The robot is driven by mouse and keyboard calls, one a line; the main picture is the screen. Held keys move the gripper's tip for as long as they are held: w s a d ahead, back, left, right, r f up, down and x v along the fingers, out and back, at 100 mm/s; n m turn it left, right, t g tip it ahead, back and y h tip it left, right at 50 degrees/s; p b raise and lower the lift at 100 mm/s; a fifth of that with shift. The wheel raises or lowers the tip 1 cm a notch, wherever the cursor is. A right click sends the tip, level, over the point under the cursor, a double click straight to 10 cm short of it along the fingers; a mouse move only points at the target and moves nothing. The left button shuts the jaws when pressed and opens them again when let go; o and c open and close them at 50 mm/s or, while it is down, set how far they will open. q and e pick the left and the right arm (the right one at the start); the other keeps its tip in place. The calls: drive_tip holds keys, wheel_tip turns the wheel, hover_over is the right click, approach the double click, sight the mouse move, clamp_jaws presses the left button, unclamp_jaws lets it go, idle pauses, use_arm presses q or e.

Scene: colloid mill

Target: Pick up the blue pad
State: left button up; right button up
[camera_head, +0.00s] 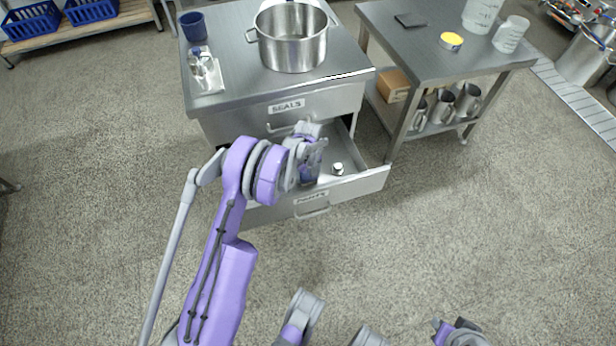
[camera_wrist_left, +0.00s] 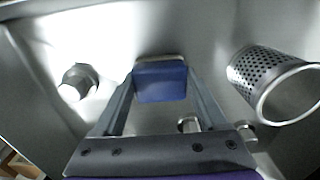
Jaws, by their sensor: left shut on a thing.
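The blue pad (camera_wrist_left: 161,84) sits between the two fingers of my left gripper in the left wrist view, with a pale metal edge along its top. My left gripper (camera_head: 312,160) reaches down into the open lower drawer (camera_head: 372,182) of the steel cabinet in the head view. It is shut on the pad. Whether the pad still touches the drawer floor cannot be told. Part of my right arm (camera_head: 460,334) shows at the bottom edge of the head view; its jaws are not clear.
A perforated metal cylinder (camera_wrist_left: 275,82) lies right of the pad and a hex metal piece (camera_wrist_left: 80,80) left of it. The drawer walls surround my gripper. Above, the cabinet top holds a large pot (camera_head: 291,45), a blue cup (camera_head: 193,27) and a small tray (camera_head: 208,82).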

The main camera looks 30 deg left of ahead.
use_arm(q)
wheel_tip(320, 180, up, 10)
drive_tip(key=shift+p, duration=1.1)
